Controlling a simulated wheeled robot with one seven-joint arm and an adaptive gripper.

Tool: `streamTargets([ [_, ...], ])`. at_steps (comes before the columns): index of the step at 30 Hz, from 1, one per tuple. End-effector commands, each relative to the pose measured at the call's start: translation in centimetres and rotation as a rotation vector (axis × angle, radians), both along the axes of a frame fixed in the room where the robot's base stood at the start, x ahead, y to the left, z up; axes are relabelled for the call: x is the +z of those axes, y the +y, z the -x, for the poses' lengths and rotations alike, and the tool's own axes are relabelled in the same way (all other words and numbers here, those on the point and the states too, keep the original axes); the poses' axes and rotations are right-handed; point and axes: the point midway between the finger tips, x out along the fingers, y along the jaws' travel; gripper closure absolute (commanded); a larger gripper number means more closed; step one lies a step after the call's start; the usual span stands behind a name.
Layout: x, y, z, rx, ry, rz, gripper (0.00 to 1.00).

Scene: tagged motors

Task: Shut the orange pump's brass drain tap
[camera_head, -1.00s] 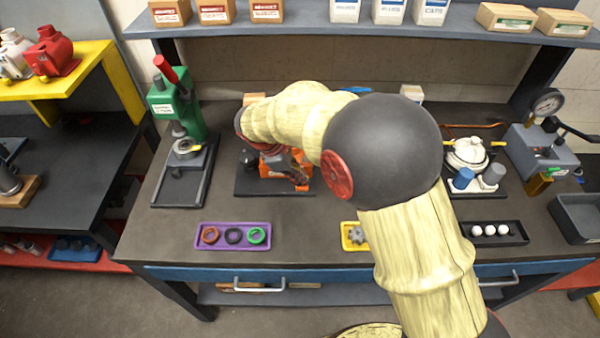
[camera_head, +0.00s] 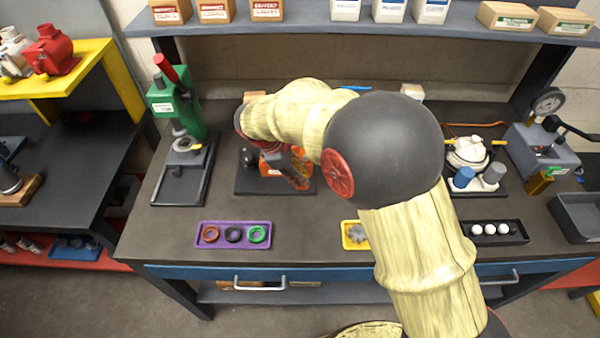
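The orange pump (camera_head: 270,167) stands on a dark base plate (camera_head: 255,187) on the workbench, left of centre. My arm covers much of it from above. My gripper (camera_head: 301,186) points down at the pump's front right side, close against the orange body. Its fingers are small and dark here, and I cannot tell whether they are open or shut. The brass drain tap does not show; the gripper and arm hide that side of the pump.
A green press (camera_head: 185,105) stands to the left. A purple tray (camera_head: 207,243) with coloured rings and a yellow tray (camera_head: 347,244) with a gear lie in front. A white pump (camera_head: 467,153), a black tray (camera_head: 520,240) with white balls and a gauge unit (camera_head: 540,150) stand right.

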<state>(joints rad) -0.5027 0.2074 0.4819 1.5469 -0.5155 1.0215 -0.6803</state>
Motion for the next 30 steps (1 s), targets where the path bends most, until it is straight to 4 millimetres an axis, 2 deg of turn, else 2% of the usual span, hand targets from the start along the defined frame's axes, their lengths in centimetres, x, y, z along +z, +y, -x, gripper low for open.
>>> streamTargets([
  [5,2.3,1.1,0.3,0.002,-0.004,-0.002,0.72],
  [12,6.8,3.0,1.1,0.002,-0.005,-0.002,0.72],
  [18,9.5,4.2,1.6,0.001,-0.003,-0.003,0.72],
  [23,10.5,4.6,1.8,0.0,-0.001,-0.001,0.72],
  [30,10.6,4.6,1.8,0.0,-0.001,-0.001,0.72],
])
